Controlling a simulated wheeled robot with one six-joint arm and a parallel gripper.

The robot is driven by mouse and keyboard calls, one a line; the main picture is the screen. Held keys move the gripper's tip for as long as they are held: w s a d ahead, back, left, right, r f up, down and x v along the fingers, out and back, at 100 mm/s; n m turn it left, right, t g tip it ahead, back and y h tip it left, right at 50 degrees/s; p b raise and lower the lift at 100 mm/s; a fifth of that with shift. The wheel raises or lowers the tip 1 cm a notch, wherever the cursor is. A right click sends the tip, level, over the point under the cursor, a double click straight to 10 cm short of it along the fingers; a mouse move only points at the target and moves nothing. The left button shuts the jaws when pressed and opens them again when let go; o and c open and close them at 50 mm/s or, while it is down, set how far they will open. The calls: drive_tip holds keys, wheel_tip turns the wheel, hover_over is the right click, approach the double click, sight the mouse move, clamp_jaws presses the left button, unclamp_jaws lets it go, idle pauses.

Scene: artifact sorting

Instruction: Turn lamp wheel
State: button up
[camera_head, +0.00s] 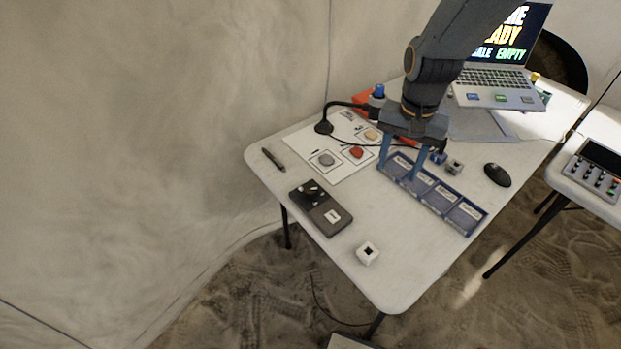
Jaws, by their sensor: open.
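A dark grey box (322,218) lies on the white table, left of centre. A round black knob (310,190), which may be the lamp wheel, sits on its upper left end, and a white label is on its lower half. A black gooseneck lamp (323,127) stands farther back, over a white sheet. My gripper (400,170) points down with its two blue fingers apart and nothing seen between them. In the picture it overlaps the left end of a blue tray, right of the box and apart from the knob. I cannot tell its exact height.
The blue compartment tray (462,224) lies to the right. The white sheet (305,140) bears several stone pictures or pieces. A pen (273,159), white cube (367,253), black mouse (497,175) and laptop (498,80) are around. The table between box and tray is clear.

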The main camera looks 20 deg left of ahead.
drive_tip(key=a+f+p, duration=0.1)
drive_tip(key=a+f, duration=0.2)
drive_tip(key=a, duration=0.8)
drive_tip(key=p, duration=0.1)
hover_over(310, 189)
wheel_tip(310, 189, down, 2)
drive_tip(key=shift+f+m, duration=0.25)
drive_tip(key=shift+m, duration=0.15)
drive_tip(key=shift+f+p, duration=1.45)
drive_tip(key=shift+f, duration=2.45)
drive_tip(key=shift+c, duration=0.4)
drive_tip(key=c, duration=1)
